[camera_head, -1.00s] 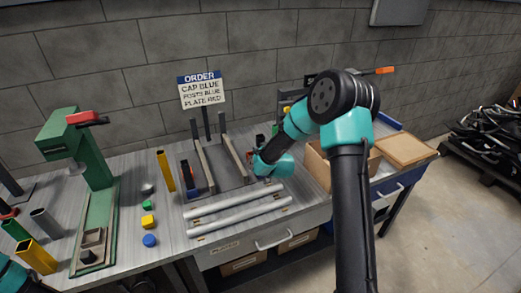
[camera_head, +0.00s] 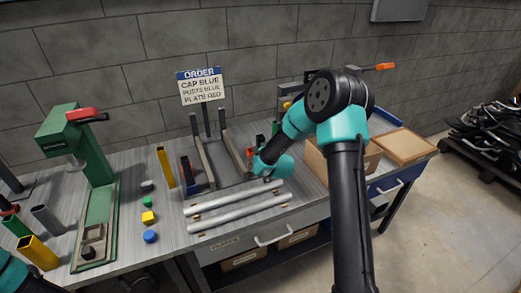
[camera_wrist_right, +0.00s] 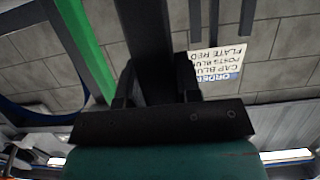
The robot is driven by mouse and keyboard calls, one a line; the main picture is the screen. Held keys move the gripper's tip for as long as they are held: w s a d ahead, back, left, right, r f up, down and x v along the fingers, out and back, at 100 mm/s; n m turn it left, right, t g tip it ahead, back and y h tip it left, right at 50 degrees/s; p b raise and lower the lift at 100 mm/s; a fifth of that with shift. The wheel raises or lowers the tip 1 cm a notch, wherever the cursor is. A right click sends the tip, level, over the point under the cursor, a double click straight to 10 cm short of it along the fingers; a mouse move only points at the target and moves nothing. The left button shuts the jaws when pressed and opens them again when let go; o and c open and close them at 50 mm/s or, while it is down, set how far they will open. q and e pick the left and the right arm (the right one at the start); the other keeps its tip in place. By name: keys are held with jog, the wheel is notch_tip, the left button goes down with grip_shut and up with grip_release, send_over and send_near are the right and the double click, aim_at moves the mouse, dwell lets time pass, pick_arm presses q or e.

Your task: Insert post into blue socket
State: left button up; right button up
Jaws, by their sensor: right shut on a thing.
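My right gripper (camera_head: 262,166) is low beside the right side of a dark fixture tray (camera_head: 222,188) on the bench. In the right wrist view its fingers (camera_wrist_right: 157,85) are shut on a long dark post (camera_wrist_right: 148,40). The post's far end is out of that view. A dark blue block (camera_head: 184,172), possibly the blue socket, stands at the tray's left side. A red block (camera_head: 249,152) shows at the tray's right, close to the gripper. I cannot tell whether the held post touches a socket. My left gripper is out of view.
Two grey bars lean in the tray. Two silver tubes (camera_head: 240,212) lie in front of it. A yellow post (camera_head: 165,167) and small coloured caps (camera_head: 150,236) stand left, beyond them a green press (camera_head: 85,150). An order sign (camera_head: 202,88) stands behind; a cardboard box (camera_head: 318,162) is at right.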

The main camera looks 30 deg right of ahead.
jog(key=shift+f, duration=0.3)
jog(key=o, duration=1)
jog(key=shift+f, duration=0.1)
jog(key=shift+s, duration=0.1)
jog(key=v, duration=1.7)
jog(key=shift+s, duration=0.15)
